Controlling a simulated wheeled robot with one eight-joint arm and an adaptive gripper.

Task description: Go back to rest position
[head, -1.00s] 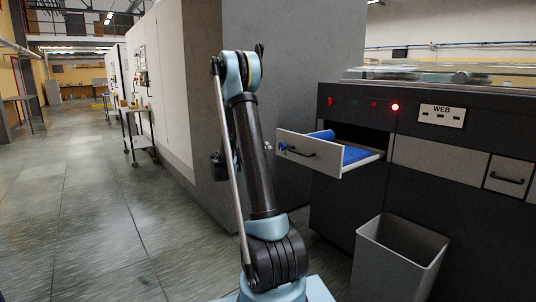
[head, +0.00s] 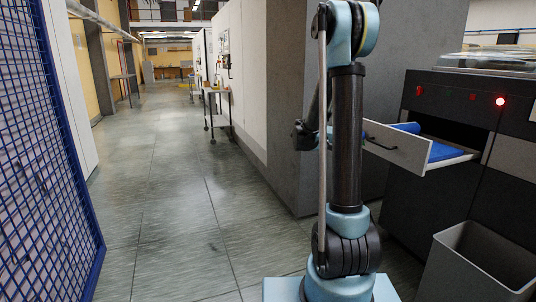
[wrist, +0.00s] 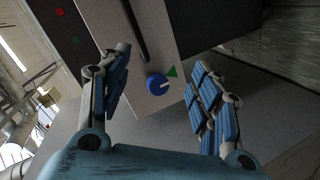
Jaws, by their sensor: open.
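My gripper (wrist: 160,98) is open in the wrist view, its two blue-padded fingers apart with nothing held between them. Beyond the fingers is the front of a drawer (wrist: 155,50) with a blue knob (wrist: 157,84), a green triangle mark and a dark bar handle. In the head view my arm stands upright, and the gripper itself is hard to make out behind it. The open drawer (head: 398,147) sticks out of the dark machine (head: 450,120), with blue material (head: 450,152) inside.
A grey bin (head: 478,262) stands on the floor below the drawer. A blue mesh fence (head: 48,150) is at the left. A small cart (head: 217,112) stands by the white wall. The tiled floor (head: 170,215) between fence and wall is clear.

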